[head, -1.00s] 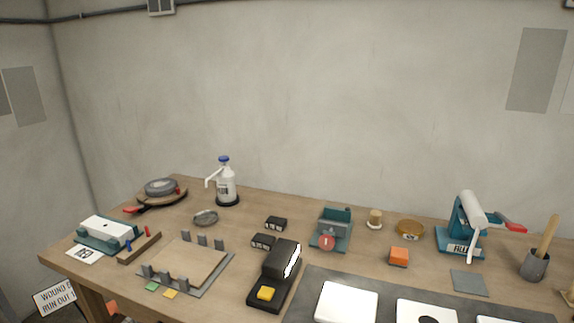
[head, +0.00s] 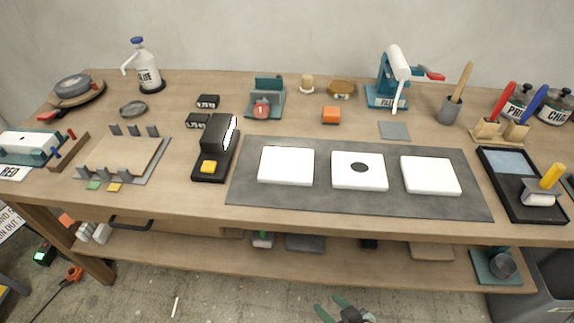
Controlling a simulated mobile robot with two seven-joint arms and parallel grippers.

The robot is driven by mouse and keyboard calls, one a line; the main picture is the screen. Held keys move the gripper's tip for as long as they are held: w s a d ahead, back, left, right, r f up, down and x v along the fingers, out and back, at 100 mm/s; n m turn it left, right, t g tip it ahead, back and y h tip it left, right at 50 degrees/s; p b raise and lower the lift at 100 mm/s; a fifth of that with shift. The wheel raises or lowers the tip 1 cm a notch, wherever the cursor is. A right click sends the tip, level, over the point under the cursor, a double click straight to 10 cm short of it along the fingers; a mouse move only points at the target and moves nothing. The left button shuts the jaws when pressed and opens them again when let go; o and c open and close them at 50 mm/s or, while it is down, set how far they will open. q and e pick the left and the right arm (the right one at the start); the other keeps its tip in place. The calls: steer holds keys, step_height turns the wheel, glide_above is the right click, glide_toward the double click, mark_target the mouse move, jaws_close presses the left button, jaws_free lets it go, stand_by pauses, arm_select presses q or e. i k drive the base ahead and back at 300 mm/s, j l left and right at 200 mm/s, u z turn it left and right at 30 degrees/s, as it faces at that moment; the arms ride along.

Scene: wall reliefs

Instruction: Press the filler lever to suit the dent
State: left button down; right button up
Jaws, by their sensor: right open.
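The filler dispenser (head: 383,94) is a teal stand marked "FILL" with a white cylinder, at the back right of the workbench. Its red lever (head: 430,74) sticks out to the right. A grey square plate (head: 394,130) lies in front of it. Three white panels lie on a dark grey mat (head: 300,200); the middle panel (head: 345,180) has a dark round mark, and I cannot tell if it is a dent. My right gripper (head: 331,304) is open and empty at the bottom edge, low in front of the bench, far from the lever. My left gripper is out of view.
A black tray (head: 510,200) with a roller lies at the right. The bench has a lower shelf (head: 330,265) holding several items.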

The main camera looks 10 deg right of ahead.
mark_target(432, 77)
steer(key=z, duration=1.35)
